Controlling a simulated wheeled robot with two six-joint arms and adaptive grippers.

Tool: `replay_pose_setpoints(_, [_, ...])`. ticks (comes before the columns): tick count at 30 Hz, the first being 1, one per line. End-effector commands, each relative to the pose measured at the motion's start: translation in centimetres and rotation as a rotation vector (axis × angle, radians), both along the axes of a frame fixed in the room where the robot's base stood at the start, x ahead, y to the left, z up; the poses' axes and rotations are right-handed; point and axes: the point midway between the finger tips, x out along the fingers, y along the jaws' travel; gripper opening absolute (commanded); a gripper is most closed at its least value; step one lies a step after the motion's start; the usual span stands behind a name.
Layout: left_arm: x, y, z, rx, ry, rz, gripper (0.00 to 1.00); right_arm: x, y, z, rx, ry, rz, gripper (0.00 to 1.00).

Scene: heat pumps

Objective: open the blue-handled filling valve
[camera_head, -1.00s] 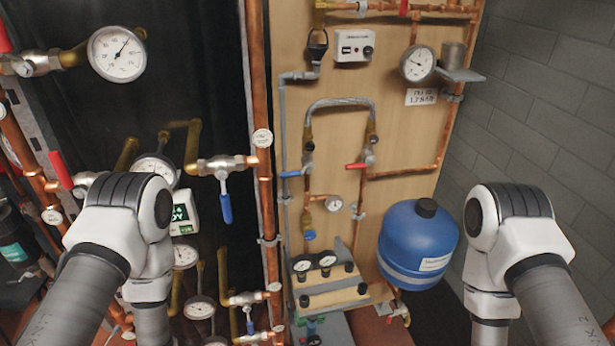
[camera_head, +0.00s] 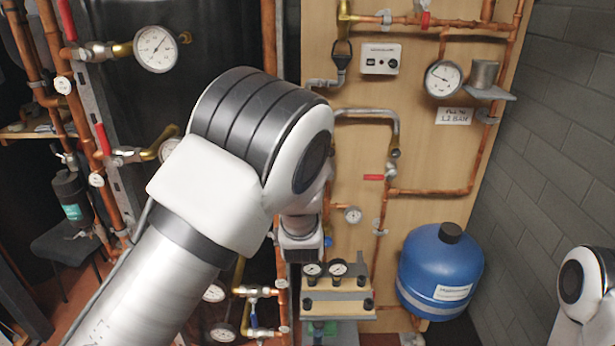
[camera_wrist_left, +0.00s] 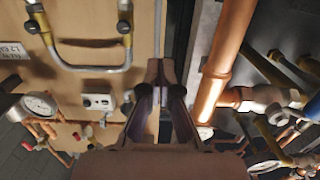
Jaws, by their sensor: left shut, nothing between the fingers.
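The filling hose (camera_head: 368,112) arches across the wooden board in the head view, with a red lever (camera_head: 374,178) by its right leg. The blue-handled valve on its left leg is hidden behind my left arm. In the wrist view, which looks upside down, the hose (camera_wrist_left: 85,68) bends at the upper left, and I make out no blue handle there. My left gripper (camera_wrist_left: 157,62) is shut and empty, pointing between the hose and a thick copper pipe. In the head view its fingers are hidden. My right gripper is out of view.
The copper pipe (camera_wrist_left: 222,65) runs close beside my left fingers. Another blue-handled valve (camera_head: 253,318) is low at the left. The brick wall bounds the right.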

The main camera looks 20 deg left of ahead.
Motion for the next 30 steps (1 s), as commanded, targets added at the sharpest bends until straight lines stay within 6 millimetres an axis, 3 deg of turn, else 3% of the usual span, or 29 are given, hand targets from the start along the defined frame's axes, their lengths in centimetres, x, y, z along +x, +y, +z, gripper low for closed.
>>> replay_pose_setpoints(8, [1.2,0.4,0.1,-0.003,0.001,0.0,0.0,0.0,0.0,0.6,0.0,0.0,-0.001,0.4])
replay_pose_setpoints(21, [10.0,3.0,-0.3,-0.002,0.0,0.002,0.0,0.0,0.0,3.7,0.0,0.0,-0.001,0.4])
replay_pose_setpoints(24, [10.0,2.9,-2.5,0.0,0.006,0.0,0.0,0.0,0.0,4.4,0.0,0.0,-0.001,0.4])
replay_pose_setpoints(30, [10.3,3.0,-4.3,0.0,0.002,0.0,0.0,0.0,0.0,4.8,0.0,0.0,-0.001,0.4])
